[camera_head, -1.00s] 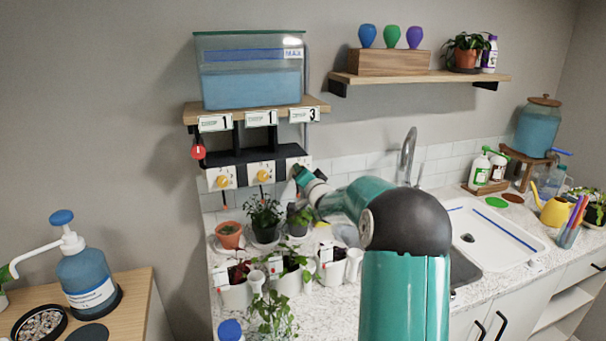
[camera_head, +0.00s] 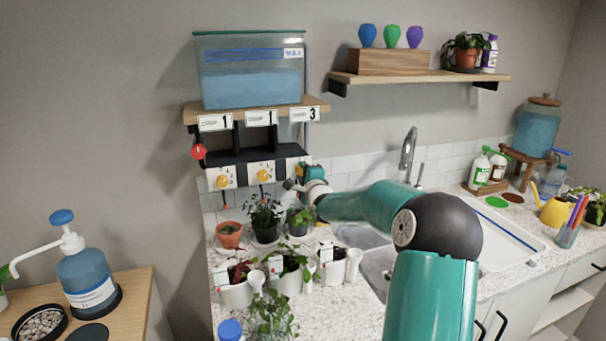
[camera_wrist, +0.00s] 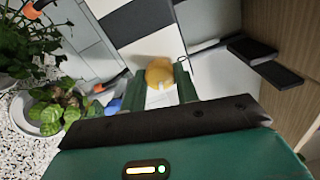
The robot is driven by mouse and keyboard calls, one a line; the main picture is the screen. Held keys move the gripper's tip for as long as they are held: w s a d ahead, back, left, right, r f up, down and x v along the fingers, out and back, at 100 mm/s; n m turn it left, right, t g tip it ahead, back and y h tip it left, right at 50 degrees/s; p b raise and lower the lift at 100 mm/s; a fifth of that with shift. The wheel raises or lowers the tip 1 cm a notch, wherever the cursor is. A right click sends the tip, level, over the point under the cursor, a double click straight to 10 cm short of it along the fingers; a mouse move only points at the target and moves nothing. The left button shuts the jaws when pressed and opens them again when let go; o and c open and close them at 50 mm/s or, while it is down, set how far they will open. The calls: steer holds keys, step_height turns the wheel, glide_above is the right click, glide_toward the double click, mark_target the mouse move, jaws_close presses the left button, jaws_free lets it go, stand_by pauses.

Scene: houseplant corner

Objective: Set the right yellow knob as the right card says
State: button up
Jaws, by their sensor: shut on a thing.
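The right card (camera_head: 303,114) reads 3 and hangs on the shelf edge above the right dial plate. The right yellow knob (camera_wrist: 159,73) shows in the wrist view, on a white plate between my two green fingers. My gripper (camera_wrist: 161,86) is shut on this knob. In the head view my gripper (camera_head: 302,178) is at the right plate and hides the knob. The knob's exact pointing and any scale marks around it cannot be read. The left knob (camera_head: 222,181) and middle knob (camera_head: 264,175) are in plain view on their own white plates.
Potted plants (camera_head: 264,219) stand on the counter below the plates. A blue water tank (camera_head: 250,72) sits on the shelf above. A red round tag or knob (camera_head: 198,152) is at the rack's left end. The sink tap (camera_head: 408,150) stands to the right.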

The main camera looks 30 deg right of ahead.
steer(key=shift+m, duration=1.1)
steer(key=o, duration=1)
steer(key=shift+c, duration=0.2)
steer(key=v, duration=1.3)
steer(key=shift+s+a, duration=0.15)
steer(key=shift+s, duration=0.25)
steer(key=shift+a, duration=0.1)
